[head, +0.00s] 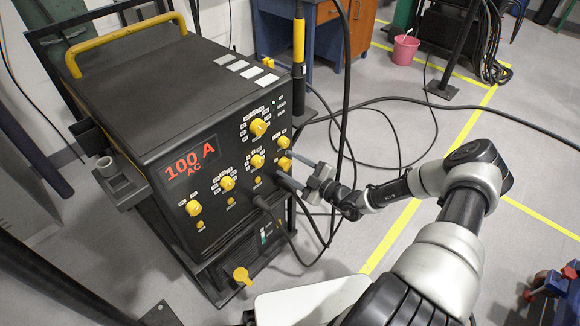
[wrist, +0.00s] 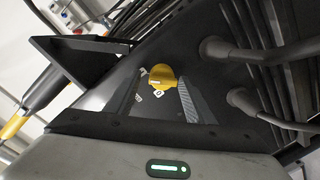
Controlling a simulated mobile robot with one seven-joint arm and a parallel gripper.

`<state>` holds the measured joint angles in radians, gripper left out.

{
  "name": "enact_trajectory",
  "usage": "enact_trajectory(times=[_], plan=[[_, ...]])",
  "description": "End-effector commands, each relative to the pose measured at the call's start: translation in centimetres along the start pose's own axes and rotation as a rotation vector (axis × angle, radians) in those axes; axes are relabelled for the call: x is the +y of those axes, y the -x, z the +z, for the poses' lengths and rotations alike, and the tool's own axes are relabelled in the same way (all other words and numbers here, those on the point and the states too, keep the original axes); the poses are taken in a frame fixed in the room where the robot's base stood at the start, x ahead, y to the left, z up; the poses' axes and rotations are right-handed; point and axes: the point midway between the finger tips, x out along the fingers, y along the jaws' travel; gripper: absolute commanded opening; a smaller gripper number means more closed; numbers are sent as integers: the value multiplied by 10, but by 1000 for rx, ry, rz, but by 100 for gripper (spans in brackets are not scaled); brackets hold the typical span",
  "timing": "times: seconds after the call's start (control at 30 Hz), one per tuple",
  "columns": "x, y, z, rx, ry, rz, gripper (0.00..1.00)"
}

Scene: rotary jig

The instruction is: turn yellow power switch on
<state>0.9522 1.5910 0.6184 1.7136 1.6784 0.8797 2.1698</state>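The black welding machine (head: 110,85) has several yellow knobs on its front panel. A yellow knob (head: 285,163) at the right edge of the panel, which I take as the power switch, also shows in the wrist view (wrist: 162,75) with small white labels beside it. My gripper (head: 294,168) is at this knob, with its fingers apart on either side. In the wrist view the fingers (wrist: 158,90) stand left and right of the knob, with visible gaps. Whether the fingertips touch the panel cannot be told. The labels are too small to read.
Other yellow knobs (head: 257,161) sit close left of my gripper. Two thick cable plugs (wrist: 225,48) are right of the fingers in the wrist view. A black cable (head: 345,75) hangs beside my wrist.

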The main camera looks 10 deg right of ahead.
Motion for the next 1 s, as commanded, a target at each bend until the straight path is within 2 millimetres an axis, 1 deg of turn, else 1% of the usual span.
enact_trajectory(times=[0.2,0.27,0.37,0.8,0.9,1.0], plan=[[-1,4,1,-3,0,-3,49],[-1,9,1,-3,0,-3,49],[0,25,1,-5,0,-2,49],[1,130,1,-5,0,-1,49],[1,149,0,-4,-1,0,49],[0,162,0,-2,1,-1,49]])
